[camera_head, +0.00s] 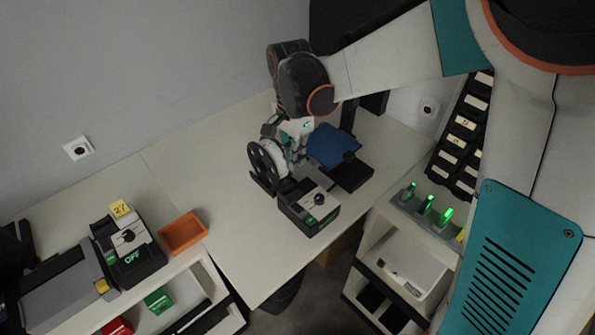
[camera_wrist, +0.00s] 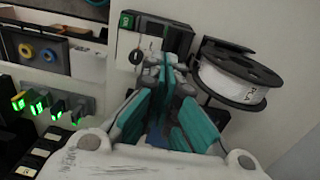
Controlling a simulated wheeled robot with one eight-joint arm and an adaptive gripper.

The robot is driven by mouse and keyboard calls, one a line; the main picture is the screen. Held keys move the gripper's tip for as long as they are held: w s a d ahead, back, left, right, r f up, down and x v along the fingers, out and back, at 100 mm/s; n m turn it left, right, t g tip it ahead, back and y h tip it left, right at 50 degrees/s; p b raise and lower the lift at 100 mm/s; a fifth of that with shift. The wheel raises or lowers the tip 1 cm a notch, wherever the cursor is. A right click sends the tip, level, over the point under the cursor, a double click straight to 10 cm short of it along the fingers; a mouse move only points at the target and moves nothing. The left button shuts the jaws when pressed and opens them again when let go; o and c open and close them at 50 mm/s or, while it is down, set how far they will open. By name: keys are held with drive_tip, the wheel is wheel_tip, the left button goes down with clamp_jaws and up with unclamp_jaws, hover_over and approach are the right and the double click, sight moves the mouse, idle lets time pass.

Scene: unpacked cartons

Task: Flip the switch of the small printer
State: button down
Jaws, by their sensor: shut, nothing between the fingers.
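The small printer, with a blue plate (camera_head: 334,146) on a dark frame, stands on the table in the head view. In front of it is its control box (camera_head: 309,207), with a pale top, a dark knob (camera_head: 319,199) and a green-lit part. In the wrist view the box's pale face (camera_wrist: 150,42) shows the knob (camera_wrist: 136,57) and a small green switch (camera_wrist: 127,21). My gripper (camera_head: 297,160) is shut and empty, behind the box and beside the spool. In the wrist view its fingertips (camera_wrist: 166,62) lie over the box's face, right of the knob. I cannot tell whether they touch it.
A filament spool (camera_head: 268,160) stands close beside my gripper, also in the wrist view (camera_wrist: 235,78). Another machine with a knob (camera_head: 129,236) and an "OFF" sign stands left, near an orange tray (camera_head: 183,233). Green-lit devices (camera_head: 427,207) stand right. The table front is clear.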

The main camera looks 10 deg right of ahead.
sight(303, 208)
drive_tip(key=shift+s+d+r+g+b, duration=0.25)
drive_tip(key=shift+s+b, duration=0.35)
drive_tip(key=shift+b, duration=0.65)
drive_tip(key=shift+f, duration=0.1)
drive_tip(key=f+b, duration=0.1)
drive_tip(key=f, duration=0.3)
drive_tip(key=s+f+b, duration=0.1)
drive_tip(key=f, duration=0.4)
drive_tip(key=d+f+b, duration=0.1)
drive_tip(key=f+b, duration=0.1)
drive_tip(key=f, duration=0.2)
drive_tip(key=shift+s+f, duration=0.15)
drive_tip(key=shift+f, duration=0.3)
